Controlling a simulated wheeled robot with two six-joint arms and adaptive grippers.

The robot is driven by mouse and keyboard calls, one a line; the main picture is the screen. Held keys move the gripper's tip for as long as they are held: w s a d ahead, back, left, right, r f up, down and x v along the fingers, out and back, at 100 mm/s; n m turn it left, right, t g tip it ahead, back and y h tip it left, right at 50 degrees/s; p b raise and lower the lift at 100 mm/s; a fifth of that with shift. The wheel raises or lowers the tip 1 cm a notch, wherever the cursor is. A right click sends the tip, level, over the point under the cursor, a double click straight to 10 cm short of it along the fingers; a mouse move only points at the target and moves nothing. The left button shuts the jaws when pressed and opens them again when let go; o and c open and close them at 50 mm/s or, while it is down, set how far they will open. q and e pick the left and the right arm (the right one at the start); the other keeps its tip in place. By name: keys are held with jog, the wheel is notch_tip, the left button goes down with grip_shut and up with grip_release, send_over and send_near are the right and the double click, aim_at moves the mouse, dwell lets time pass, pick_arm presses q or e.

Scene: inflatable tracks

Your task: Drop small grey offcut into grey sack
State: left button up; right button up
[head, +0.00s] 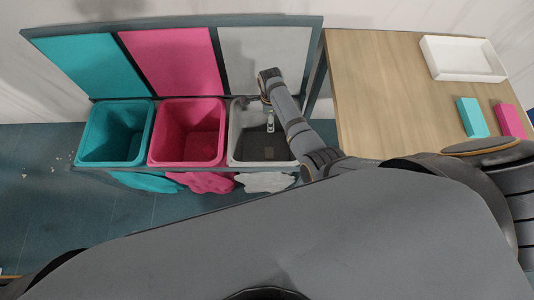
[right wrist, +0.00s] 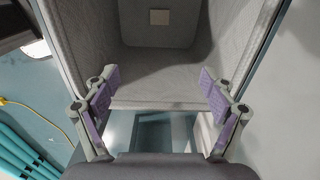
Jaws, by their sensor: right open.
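The grey sack (head: 247,150) is the right-hand one of three open sacks in the rack in the head view. My right arm reaches over it, with the right gripper (head: 269,122) pointing down at its mouth. In the right wrist view the right gripper (right wrist: 158,76) is open and empty, with its purple-padded fingers spread over the sack's grey inside (right wrist: 145,88). A small pale grey square piece, apparently the offcut (right wrist: 160,17), lies on the sack's bottom, beyond the fingertips and apart from them. My left gripper is not in view.
A teal sack (head: 83,145) and a pink sack (head: 157,145) stand left of the grey one, with matching panels behind. A wooden table (head: 375,95) at the right holds a white tray (head: 430,62), a teal block (head: 472,117) and a pink block (head: 508,120).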

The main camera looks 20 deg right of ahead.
notch_tip(320, 180, up, 8)
jog(key=shift+f, duration=0.25)
dwell(0.6)
